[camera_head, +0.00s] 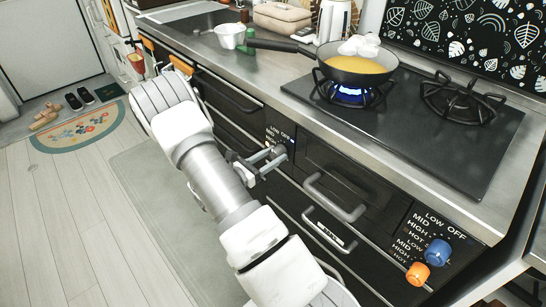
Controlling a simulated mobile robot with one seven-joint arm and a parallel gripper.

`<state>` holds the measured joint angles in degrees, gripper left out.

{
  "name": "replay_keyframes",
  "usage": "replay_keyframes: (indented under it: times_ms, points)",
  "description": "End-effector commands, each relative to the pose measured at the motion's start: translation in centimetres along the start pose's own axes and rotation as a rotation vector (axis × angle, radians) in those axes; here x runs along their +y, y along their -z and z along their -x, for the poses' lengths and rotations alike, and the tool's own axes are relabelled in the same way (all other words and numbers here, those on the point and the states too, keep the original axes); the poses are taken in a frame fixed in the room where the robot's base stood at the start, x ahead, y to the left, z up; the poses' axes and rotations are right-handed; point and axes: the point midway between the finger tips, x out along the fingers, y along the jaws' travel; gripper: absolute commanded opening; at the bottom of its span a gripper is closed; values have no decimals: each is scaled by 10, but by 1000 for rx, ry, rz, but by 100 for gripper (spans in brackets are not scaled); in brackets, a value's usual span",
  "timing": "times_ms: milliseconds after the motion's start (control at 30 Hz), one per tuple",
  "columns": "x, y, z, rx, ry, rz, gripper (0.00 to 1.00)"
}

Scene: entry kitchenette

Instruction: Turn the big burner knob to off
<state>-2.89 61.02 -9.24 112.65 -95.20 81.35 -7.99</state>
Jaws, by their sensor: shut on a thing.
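My gripper (269,160) is at the left control panel (280,133) on the stove front, beside its LOW, OFF, MID and HIGH marks. Its fingers are shut on a knob there, which they mostly hide; its pointing direction cannot be read. The left burner (349,92) burns with a blue flame under a black frying pan (352,63) holding something yellow and white. The right burner (462,98) shows no flame. A blue knob (437,252) and an orange knob (417,274) sit on the right control panel and are apart from my gripper.
A grey bar handle (335,198) sticks out between the two panels, right of my gripper. The pan's handle (277,46) reaches left over the counter.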

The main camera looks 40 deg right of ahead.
Motion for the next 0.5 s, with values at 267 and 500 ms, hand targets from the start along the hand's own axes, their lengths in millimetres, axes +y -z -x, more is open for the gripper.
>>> replay_keyframes:
  times_ms: [267,500]
  points:
    - [0,2,1,2,-1,-182,0]
    - [0,1,0,2,0,-282,0]
